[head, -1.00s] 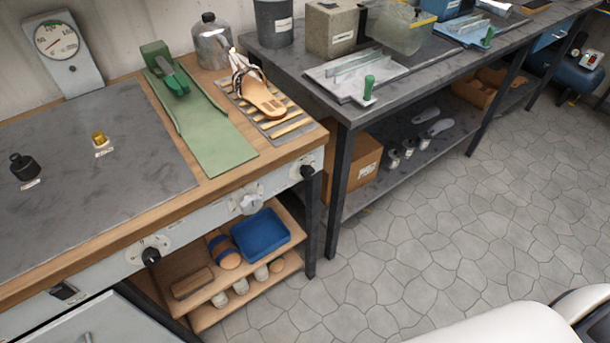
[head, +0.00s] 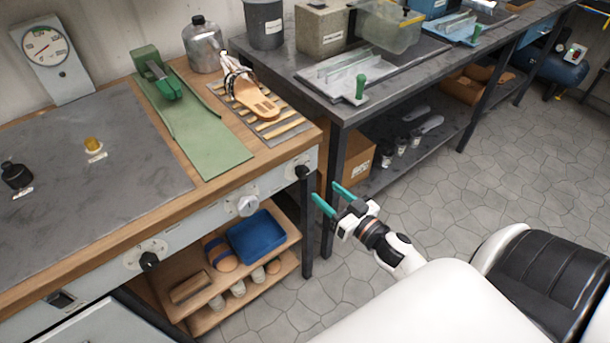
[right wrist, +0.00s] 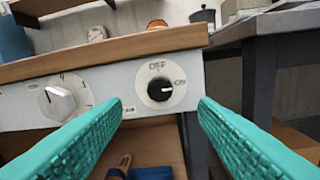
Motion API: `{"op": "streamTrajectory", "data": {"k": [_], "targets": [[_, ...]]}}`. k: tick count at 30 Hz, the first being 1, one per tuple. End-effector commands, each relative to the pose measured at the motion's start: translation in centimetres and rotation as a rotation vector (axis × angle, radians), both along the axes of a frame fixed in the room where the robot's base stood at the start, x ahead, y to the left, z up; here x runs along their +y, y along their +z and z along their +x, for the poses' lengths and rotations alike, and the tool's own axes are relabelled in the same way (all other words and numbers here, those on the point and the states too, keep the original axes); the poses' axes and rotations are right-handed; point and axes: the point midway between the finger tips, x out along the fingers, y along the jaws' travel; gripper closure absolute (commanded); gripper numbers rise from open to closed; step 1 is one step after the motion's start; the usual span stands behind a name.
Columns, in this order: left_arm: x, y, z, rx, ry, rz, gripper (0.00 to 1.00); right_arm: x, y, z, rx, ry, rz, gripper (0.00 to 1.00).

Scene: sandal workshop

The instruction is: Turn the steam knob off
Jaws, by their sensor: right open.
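A black knob (head: 302,171) sits on a round dial at the right end of the bench's pale front panel. In the right wrist view this knob (right wrist: 160,90) has OFF above it and ON to its right; its light mark seems to point right, towards ON. I cannot read a steam label. My right gripper (head: 332,197) is open and empty, in front of the panel and apart from the knob. In the right wrist view its teal fingers (right wrist: 161,108) lie either side of and below the knob. My left gripper is not in view.
A silver knob (head: 247,205) and another black knob (head: 148,261) sit farther left on the panel. Above are the wooden worktop edge and a sandal (head: 255,97) on a slatted rack. Below, a shelf holds a blue tray (head: 257,238). A dark table (head: 338,112) stands right.

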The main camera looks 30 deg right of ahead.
Motion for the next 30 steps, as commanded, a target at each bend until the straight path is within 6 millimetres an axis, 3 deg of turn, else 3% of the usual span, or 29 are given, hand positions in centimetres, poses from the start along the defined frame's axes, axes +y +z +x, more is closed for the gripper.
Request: {"op": "streamTrajectory", "data": {"k": [6, 12, 25, 30], "targets": [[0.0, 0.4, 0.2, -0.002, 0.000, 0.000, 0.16, 0.5, 0.1, 4.6, -0.001, 0.000, 0.000, 0.46], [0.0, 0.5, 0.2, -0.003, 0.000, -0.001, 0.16, 0.9, 0.0, 7.4, 0.000, -0.001, 0.001, 0.46], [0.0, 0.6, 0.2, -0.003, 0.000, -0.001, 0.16, 1.0, -0.1, 8.4, 0.002, -0.002, 0.000, 0.46], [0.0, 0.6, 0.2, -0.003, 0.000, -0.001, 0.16, 1.0, -0.1, 8.3, 0.002, -0.002, 0.000, 0.72]]}}
